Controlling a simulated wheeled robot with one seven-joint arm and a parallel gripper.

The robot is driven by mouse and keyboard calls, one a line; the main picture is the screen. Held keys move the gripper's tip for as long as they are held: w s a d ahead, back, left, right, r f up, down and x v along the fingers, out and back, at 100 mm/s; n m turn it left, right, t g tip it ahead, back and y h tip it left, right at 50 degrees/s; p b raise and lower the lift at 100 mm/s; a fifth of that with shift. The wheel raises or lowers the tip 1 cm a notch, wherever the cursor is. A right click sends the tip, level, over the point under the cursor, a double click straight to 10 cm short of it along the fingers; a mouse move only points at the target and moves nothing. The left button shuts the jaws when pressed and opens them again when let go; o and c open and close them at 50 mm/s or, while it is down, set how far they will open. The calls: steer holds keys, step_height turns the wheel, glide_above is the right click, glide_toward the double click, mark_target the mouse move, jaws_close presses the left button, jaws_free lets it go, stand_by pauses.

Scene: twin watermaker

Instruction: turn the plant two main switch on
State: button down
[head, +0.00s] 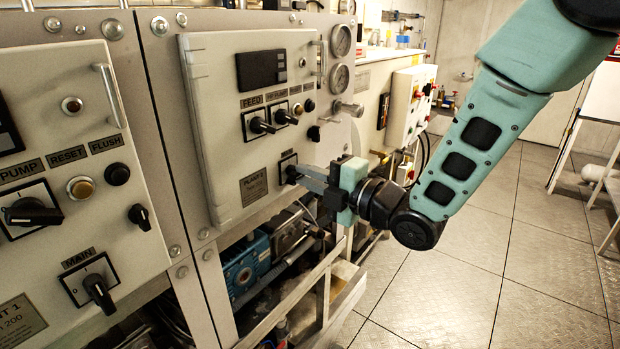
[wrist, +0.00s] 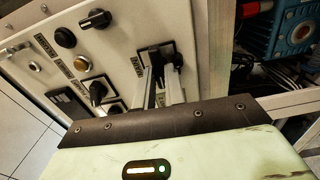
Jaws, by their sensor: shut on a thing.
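The plant two main switch (head: 287,161) is a black rotary knob on a square plate, low on the right of the beige Plant 2 panel (head: 222,130). My gripper (head: 299,174) reaches it from the right, with its fingertips at the knob. In the wrist view the switch (wrist: 155,51) lies at the tips of my two grey fingers (wrist: 161,70), which are shut on its knob. The fingers hide part of the knob, and I cannot tell its exact pointing.
The Plant 1 panel with its own main switch (head: 98,290) is at the left. Plant 2's feed switch (head: 260,124), other knobs and a door handle (head: 321,62) are above my gripper. A blue pump (head: 246,266) and metal frame lie below. Open floor (head: 450,290) is at the right.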

steer(key=shift+f, duration=0.1)
steer(key=m+b, duration=0.2)
steer(key=shift+f+b, duration=0.1)
steer(key=shift+b, duration=0.2)
steer(key=m+b, duration=0.2)
steer(key=m, duration=0.1)
steer(key=shift+m+b, duration=0.9)
steer(key=shift+m, duration=5.3)
steer(key=c, duration=1.5)
jaws_free()
